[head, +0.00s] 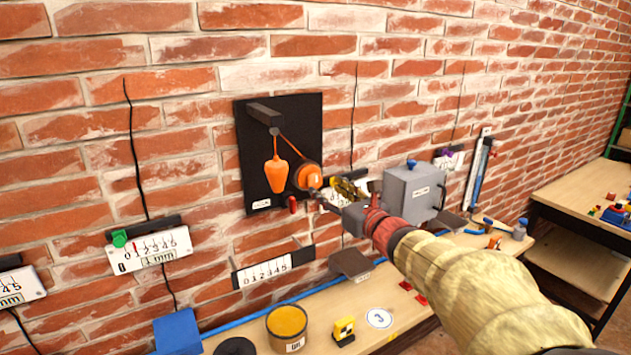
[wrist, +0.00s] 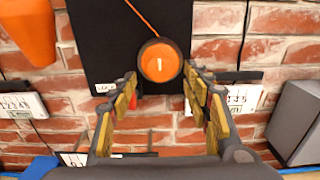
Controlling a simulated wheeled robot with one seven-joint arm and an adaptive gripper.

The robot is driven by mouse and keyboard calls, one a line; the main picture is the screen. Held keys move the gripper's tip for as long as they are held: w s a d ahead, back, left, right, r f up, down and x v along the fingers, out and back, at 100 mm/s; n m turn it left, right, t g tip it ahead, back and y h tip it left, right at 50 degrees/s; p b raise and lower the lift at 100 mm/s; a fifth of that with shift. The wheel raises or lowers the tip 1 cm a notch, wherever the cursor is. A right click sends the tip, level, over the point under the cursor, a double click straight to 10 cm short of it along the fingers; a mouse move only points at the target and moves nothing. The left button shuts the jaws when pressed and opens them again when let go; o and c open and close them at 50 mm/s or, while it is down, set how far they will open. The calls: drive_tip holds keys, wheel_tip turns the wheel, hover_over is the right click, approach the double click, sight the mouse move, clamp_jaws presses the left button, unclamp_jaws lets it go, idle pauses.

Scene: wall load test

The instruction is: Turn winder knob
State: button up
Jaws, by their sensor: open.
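The winder knob (head: 308,177) is a round orange disc with a short white mark, at the lower right of a black wall panel (head: 248,150). An orange cord runs from it up to a dark bracket (head: 265,114), and an orange teardrop weight (head: 277,174) hangs from that bracket. In the wrist view the knob (wrist: 159,62) sits ahead, centred between the fingers, its white mark upright. My gripper (head: 340,190) is open just right of the knob in the head view. Its yellow-padded fingers (wrist: 160,88) lie either side and below the knob, with no clear contact.
A grey box (head: 412,190) is on the wall right of my gripper. White scale plates (head: 262,270) are mounted below and left. The bench (head: 375,340) below holds an orange-topped tin (head: 287,325), a yellow tape measure (head: 343,330) and a blue block (head: 178,332).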

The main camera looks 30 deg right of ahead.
sight(316, 181)
drive_tip(key=w, duration=0.7)
drive_tip(key=shift+w+a, duration=0.15)
drive_tip(key=shift+c, duration=0.2)
drive_tip(key=c, duration=1)
